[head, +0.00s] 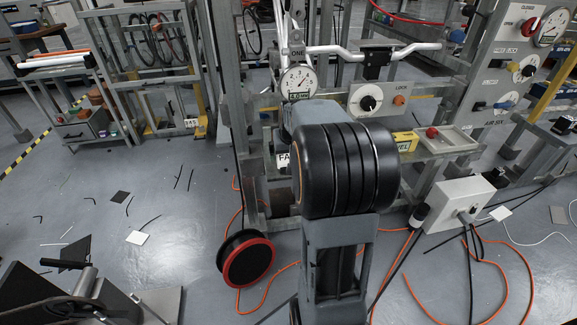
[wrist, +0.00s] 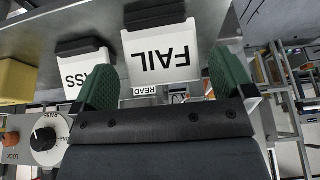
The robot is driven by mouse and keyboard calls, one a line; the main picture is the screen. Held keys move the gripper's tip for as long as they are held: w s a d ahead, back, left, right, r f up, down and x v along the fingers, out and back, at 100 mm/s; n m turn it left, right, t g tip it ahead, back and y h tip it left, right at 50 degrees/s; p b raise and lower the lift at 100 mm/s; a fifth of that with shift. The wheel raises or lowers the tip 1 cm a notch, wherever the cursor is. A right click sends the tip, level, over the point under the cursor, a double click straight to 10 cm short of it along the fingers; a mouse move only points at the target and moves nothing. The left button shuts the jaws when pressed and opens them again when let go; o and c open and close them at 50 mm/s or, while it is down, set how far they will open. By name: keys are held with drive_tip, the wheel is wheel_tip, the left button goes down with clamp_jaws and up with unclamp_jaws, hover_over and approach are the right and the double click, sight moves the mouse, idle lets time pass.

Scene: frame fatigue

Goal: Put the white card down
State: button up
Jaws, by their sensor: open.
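A white card marked FAIL (wrist: 160,55) shows upside down in the wrist view, with its upper edge at a black holder (wrist: 155,14). A second white card, ending in "SS" (wrist: 90,72), is beside it on the left, partly covered by a green finger. My gripper (wrist: 165,78) is open, with one green pad to each side of the FAIL card's lower part. I cannot tell whether the pads touch it. In the head view a sliver of the FAIL card (head: 283,160) shows left of my arm, which hides my gripper.
A yellow block (head: 405,141) and a tray with a red knob (head: 447,139) stand on the frame's ledge. A knob panel (head: 378,100) and a gauge (head: 298,83) are above. A cable reel (head: 246,258), orange hose and a white box (head: 458,202) are below.

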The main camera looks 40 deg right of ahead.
sight(288, 159)
drive_tip(key=b+x, duration=0.1)
drive_tip(key=x, duration=0.2)
drive_tip(key=shift+f, duration=0.1)
drive_tip(key=c, duration=0.9)
